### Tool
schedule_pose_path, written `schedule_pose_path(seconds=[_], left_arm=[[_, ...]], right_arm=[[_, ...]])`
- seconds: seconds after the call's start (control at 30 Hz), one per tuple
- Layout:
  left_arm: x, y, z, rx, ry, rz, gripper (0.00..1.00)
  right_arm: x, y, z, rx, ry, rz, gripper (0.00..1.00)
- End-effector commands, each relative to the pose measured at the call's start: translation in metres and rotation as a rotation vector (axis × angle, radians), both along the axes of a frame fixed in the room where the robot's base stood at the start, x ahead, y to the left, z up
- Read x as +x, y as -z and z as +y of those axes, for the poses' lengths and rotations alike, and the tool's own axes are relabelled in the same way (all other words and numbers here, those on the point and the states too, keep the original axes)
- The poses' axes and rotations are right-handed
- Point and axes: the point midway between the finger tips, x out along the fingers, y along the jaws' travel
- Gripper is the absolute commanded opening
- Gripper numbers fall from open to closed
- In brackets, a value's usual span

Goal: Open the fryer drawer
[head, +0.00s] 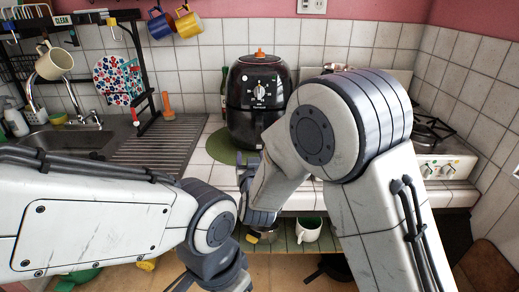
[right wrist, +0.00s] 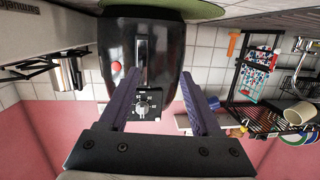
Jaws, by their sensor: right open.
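The black air fryer (head: 258,85) stands on a round green mat (head: 222,147) on the counter, its dial facing me. My right forearm hides part of its lower front. The right wrist view shows the fryer (right wrist: 170,60) upside down, with its drawer handle (right wrist: 140,62) above the dial in the picture. The drawer looks flush with the body. My right gripper (head: 245,175) is in front of the fryer. Its open fingers (right wrist: 149,62) appear on either side of the handle, with no visible contact. My left gripper (head: 215,275) is low at the bottom edge, partly cut off.
A sink (head: 65,137) and drainboard (head: 165,150) lie left, with a dish rack (head: 142,75) behind. A stove (head: 445,165) stands right. A bottle (head: 225,88) is beside the fryer. A white mug (head: 309,230) sits on the shelf under the counter.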

Motion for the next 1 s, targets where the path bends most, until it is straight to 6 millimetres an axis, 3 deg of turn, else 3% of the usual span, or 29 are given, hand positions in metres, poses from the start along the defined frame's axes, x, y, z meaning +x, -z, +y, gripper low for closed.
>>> schedule_pose_path(seconds=[0.03, 0.23, 0.37, 0.7, 1.0], left_arm=[[0.000, 0.010, 0.000, 0.000, 0.000, 0.000, 0.50], [0.000, 0.014, 0.000, 0.000, 0.000, 0.000, 0.50], [0.000, 0.009, 0.000, -0.001, 0.000, -0.001, 0.50], [0.000, -0.003, 0.000, -0.001, 0.000, -0.001, 0.50], [0.000, -0.006, 0.000, 0.000, 0.000, 0.000, 0.50]], right_arm=[[0.006, 0.010, -0.007, -0.008, 0.032, -0.046, 0.65], [0.018, 0.007, -0.023, -0.023, 0.102, -0.152, 0.65], [0.033, 0.004, -0.024, -0.024, 0.107, -0.159, 0.65], [0.095, 0.004, -0.024, -0.023, 0.105, -0.157, 0.65], [0.119, 0.005, -0.023, -0.024, 0.103, -0.156, 0.65]])
